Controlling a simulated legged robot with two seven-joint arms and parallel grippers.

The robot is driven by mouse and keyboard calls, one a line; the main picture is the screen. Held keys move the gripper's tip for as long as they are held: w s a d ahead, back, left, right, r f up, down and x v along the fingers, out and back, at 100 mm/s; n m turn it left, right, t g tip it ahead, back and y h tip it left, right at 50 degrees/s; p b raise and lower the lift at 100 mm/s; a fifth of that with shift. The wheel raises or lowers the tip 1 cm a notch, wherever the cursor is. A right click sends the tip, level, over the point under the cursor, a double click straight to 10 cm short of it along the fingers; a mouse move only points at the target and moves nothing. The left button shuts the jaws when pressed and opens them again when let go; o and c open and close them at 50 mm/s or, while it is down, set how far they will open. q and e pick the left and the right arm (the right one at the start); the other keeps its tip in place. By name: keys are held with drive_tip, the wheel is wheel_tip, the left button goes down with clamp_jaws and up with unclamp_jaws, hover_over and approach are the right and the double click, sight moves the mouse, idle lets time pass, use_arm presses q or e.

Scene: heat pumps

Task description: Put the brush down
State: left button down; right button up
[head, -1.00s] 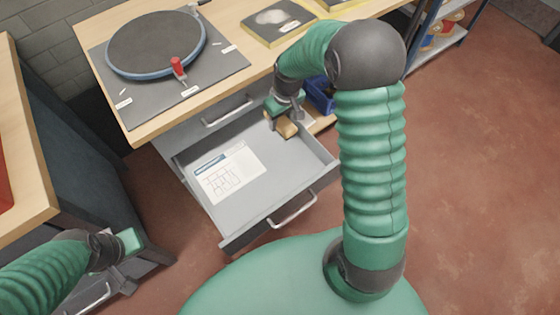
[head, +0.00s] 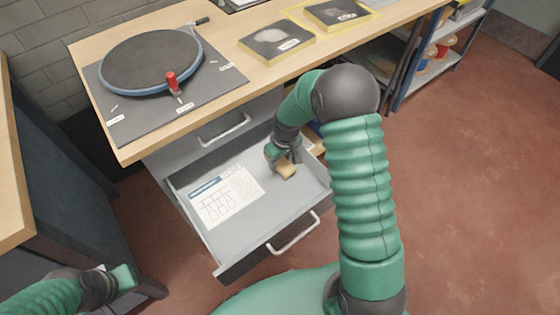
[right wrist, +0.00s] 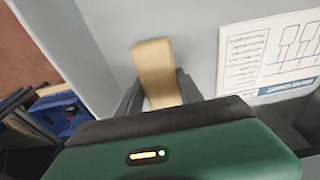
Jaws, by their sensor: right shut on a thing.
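The brush shows as a tan wooden block (head: 286,172) in the head view, at the right end of the open drawer (head: 240,233). It also shows in the right wrist view (right wrist: 155,70), between the two dark fingers. My right gripper (head: 284,160) is shut on the brush, over the drawer's interior. Most of the brush is hidden by the gripper, and I cannot tell whether it touches the drawer floor. My left gripper (head: 130,277) is at the lower left, away from the drawer; its fingers are not clear.
A printed sheet (head: 225,196) lies in the drawer, left of the brush. The workbench (head: 225,90) above holds a round dark turntable (head: 150,62) with a red-handled clamp (head: 171,82). A blue bin (right wrist: 62,115) shows beside the drawer in the right wrist view.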

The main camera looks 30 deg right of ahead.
sight(284, 164)
drive_tip(key=o, duration=1.3)
drive_tip(key=shift+d+f, duration=0.1)
wheel_tip(284, 164, up, 12)
drive_tip(key=s+p, duration=0.2)
drive_tip(key=p, duration=0.2)
drive_tip(key=s+a+r+t, duration=0.1)
drive_tip(key=s+a+r, duration=0.2)
drive_tip(key=s+a, duration=1)
drive_tip(key=w+p+v, duration=0.2)
drive_tip(key=p+v, duration=0.8)
drive_tip(key=p, duration=0.1)
drive_tip(key=w+d+r+p+v, duration=0.1)
drive_tip(key=w+p+v, duration=0.2)
drive_tip(key=p+v, duration=0.8)
drive_tip(key=shift+s+r+m, duration=0.35)
drive_tip(key=shift+s+m, duration=0.05)
drive_tip(key=shift+s, duration=0.1)
